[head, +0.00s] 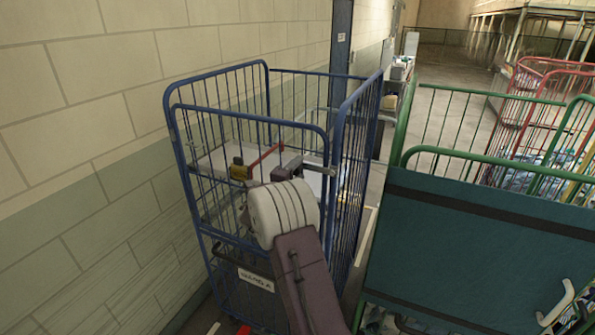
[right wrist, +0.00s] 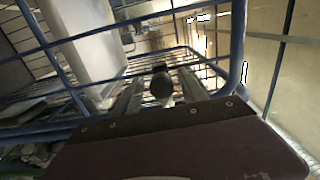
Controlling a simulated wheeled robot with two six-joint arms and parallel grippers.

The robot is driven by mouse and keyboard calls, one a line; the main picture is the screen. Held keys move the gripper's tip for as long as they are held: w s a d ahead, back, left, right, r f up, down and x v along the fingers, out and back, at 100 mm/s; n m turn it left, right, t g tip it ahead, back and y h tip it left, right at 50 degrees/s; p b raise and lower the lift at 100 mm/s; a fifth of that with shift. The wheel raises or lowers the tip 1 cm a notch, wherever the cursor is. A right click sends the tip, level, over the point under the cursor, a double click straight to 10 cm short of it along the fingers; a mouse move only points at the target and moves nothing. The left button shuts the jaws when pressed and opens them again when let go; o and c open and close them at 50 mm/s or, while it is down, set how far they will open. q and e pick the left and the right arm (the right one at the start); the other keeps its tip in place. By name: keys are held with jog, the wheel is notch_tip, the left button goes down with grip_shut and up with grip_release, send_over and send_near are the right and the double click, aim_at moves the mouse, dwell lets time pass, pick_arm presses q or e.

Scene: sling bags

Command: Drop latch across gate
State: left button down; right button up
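The blue wire cage (head: 340,155) stands against the wall, with its barred gate (head: 250,122) at the front. A short red bar (head: 266,157), which looks like the latch, slants up to the right from a yellow and black block (head: 239,170) at the gate. My right gripper (head: 268,172) is at the gate beside the red bar; my wrist hides part of the area. In the right wrist view its two fingers (right wrist: 160,92) stand apart with a dark round knob (right wrist: 161,82) between them. Contact cannot be told. My left gripper is not in view.
A green cage (head: 425,155) with a dark teal panel (head: 475,250) stands close on the right. A red cage (head: 525,95) is behind it. The block wall (head: 90,90) is close on the left. A narrow strip of floor separates the blue and green cages.

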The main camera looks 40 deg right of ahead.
jog(key=shift+a, duration=0.3)
jog(key=b+v, duration=0.3)
jog(key=v, duration=0.5)
jog(key=shift+s+a, duration=0.2)
jog(key=shift+s, duration=0.05)
jog(key=shift+d, duration=0.1)
